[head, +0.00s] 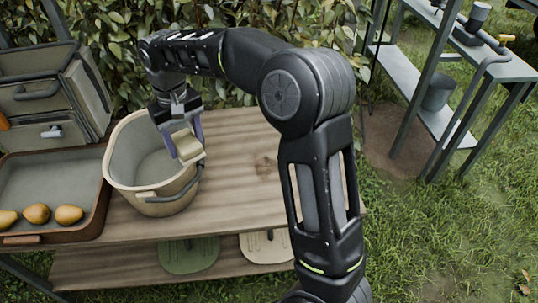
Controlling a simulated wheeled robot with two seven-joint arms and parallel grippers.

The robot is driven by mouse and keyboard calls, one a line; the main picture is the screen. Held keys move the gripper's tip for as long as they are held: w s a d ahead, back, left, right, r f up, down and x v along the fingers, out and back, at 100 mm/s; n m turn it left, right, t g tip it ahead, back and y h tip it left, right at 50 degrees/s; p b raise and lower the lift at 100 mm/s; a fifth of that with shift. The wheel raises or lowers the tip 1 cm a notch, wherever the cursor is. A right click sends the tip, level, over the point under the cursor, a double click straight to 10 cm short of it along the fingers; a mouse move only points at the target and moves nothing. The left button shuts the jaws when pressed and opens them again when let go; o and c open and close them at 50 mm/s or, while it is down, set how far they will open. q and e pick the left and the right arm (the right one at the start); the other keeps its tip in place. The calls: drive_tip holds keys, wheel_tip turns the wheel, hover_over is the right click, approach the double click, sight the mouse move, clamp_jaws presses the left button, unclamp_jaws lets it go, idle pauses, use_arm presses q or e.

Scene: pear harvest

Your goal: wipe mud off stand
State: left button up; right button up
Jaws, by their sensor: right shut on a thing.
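The wooden stand (235,205) has a plank top, with a faint brownish patch (265,166) right of the middle that may be mud or wood grain. My right gripper (184,143) points down over the right part of a beige bucket (150,192) on the stand. It is shut on a pale yellow block that looks like a sponge (188,150), at about the height of the bucket's rim. Whether the sponge touches the rim I cannot tell. My right forearm crosses above the stand's back edge. My left gripper is not in view.
A brown-rimmed tray (60,226) with several yellow pears stands left of the bucket. A grey-green case (48,95) is behind it. A lower shelf (105,272) holds a green and a beige flat thing. A metal rack (462,75) stands at right over grass. The stand's top right of the bucket is clear.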

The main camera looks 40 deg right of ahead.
drive_tip(key=s+d+f+m+p, duration=0.1)
drive_tip(key=s+d+f+m, duration=0.4)
drive_tip(key=d+m, duration=0.2)
drive_tip(key=s+d+f+m+p, duration=0.2)
drive_tip(key=s+d+f+m, duration=0.3)
drive_tip(key=d, duration=0.6)
drive_tip(key=shift+d+f+m, duration=0.4)
drive_tip(key=shift+f+m, duration=0.4)
drive_tip(key=shift+m, duration=0.2)
